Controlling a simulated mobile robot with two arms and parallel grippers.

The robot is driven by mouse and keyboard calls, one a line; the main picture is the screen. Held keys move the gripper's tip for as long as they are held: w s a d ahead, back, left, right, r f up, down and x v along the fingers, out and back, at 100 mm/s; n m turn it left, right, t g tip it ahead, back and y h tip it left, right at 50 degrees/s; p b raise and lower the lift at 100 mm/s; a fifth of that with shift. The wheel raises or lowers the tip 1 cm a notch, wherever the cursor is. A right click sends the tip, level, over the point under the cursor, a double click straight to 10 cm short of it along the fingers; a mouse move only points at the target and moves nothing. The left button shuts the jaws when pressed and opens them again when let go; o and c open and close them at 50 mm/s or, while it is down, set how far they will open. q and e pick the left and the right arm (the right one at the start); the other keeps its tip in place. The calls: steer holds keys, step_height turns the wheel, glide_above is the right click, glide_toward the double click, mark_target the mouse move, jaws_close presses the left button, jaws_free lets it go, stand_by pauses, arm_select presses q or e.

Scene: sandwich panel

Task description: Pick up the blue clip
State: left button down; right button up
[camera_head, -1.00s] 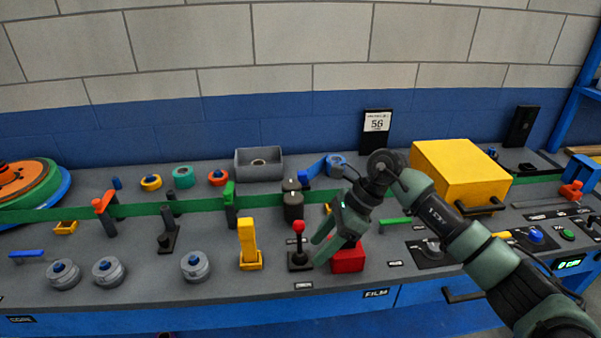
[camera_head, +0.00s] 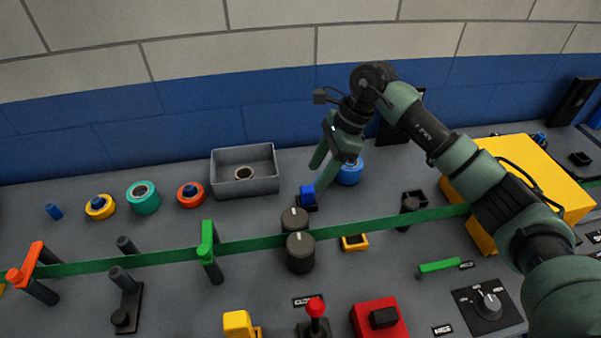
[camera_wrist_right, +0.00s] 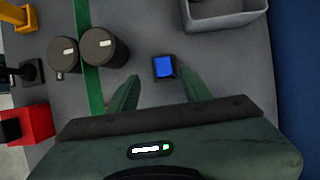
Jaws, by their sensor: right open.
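The blue clip (camera_head: 307,190) appears as a small blue block sitting in a black holder (camera_head: 308,204), behind the dark knobs. My right gripper (camera_head: 318,178) is open and empty, pointing down just above and beside the clip. In the right wrist view the clip (camera_wrist_right: 163,67) lies ahead of the gap between the two open fingers (camera_wrist_right: 159,76), apart from both. My left gripper is not in view.
Two dark knobs (camera_head: 300,254) stand close in front of the clip, by a green strip (camera_head: 265,242). A blue tape roll (camera_head: 349,172) is just right of the fingers. A grey bin (camera_head: 244,186) stands to the left. A yellow box (camera_head: 540,178) is at the right.

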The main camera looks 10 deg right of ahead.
mark_target(308, 188)
steer(key=p+x, duration=0.1)
steer(key=x, duration=0.1)
steer(key=shift+w+a+f, duration=0.1)
steer(key=shift+a+f, duration=0.05)
steer(key=shift+f, duration=0.1)
steer(key=p+x, duration=0.2)
steer(key=x, duration=0.2)
steer(key=shift+w+f, duration=0.15)
steer(key=shift+f, duration=0.05)
steer(key=shift+a+f, duration=0.15)
steer(key=shift+f, duration=0.15)
jaws_close()
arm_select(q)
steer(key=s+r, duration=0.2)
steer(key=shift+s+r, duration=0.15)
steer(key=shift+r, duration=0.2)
